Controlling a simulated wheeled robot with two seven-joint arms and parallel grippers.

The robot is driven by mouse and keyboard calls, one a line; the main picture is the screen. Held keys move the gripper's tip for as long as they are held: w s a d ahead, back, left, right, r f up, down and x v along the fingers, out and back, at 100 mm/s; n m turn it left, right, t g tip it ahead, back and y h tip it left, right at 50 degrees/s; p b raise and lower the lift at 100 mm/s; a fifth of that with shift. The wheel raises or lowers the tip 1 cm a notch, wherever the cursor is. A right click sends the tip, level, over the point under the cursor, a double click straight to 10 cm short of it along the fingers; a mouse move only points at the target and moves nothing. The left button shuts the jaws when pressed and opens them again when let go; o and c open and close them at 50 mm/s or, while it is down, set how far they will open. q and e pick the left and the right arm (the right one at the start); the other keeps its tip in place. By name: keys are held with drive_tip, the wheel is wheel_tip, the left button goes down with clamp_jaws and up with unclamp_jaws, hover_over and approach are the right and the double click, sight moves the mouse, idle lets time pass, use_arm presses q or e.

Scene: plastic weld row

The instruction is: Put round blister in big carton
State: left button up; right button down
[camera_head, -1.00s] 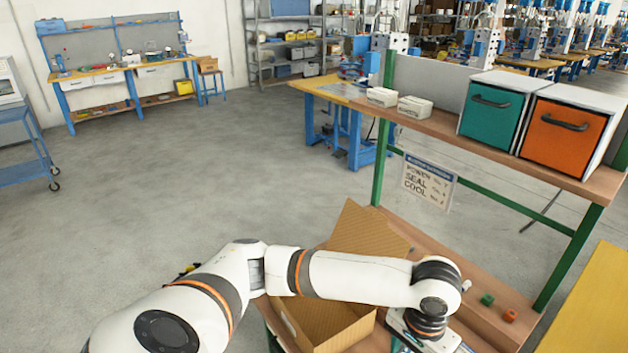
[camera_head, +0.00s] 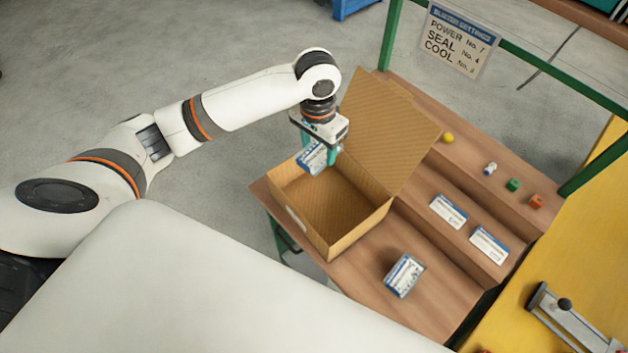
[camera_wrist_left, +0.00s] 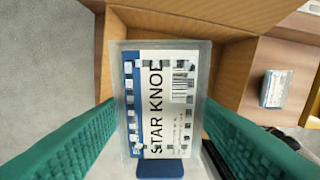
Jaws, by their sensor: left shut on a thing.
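My left gripper (camera_head: 323,153) is shut on a clear blister pack (camera_head: 311,158) with a blue and white printed card. It holds the pack tilted over the back left part of the open big carton (camera_head: 358,236). In the left wrist view the pack (camera_wrist_left: 155,100) sits between the green fingers, and its card reads "STAR KNO…", with the end cut off. The pack's contents are hidden, so I cannot tell whether it is the round blister. The carton is brown cardboard, with a flap raised at its back right. My right gripper is not in view.
Another blister pack (camera_head: 404,275) lies on the wooden bench (camera_head: 365,310) right of the carton. Two printed cards (camera_head: 448,212) (camera_head: 489,246) lie on the bench step. A yellow ball (camera_head: 447,138), a white-blue piece (camera_head: 490,168), a green cube (camera_head: 514,184) and an orange piece (camera_head: 536,202) line the back.

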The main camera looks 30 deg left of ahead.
use_arm(q)
wheel_tip(320, 180, down, 7)
drive_tip(key=w+a+m+b, duration=0.1)
drive_tip(key=w+a+b, duration=0.1)
drive_tip(key=b, duration=0.1)
hover_over(314, 192)
wheel_tip(314, 192, down, 6)
drive_tip(key=shift+f+p, duration=0.4)
drive_tip(key=shift+f, duration=0.45)
wheel_tip(314, 192, down, 3)
drive_tip(key=shift+r, duration=0.1)
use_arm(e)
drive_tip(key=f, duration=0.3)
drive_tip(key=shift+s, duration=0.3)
use_arm(q)
drive_tip(key=o, duration=0.8)
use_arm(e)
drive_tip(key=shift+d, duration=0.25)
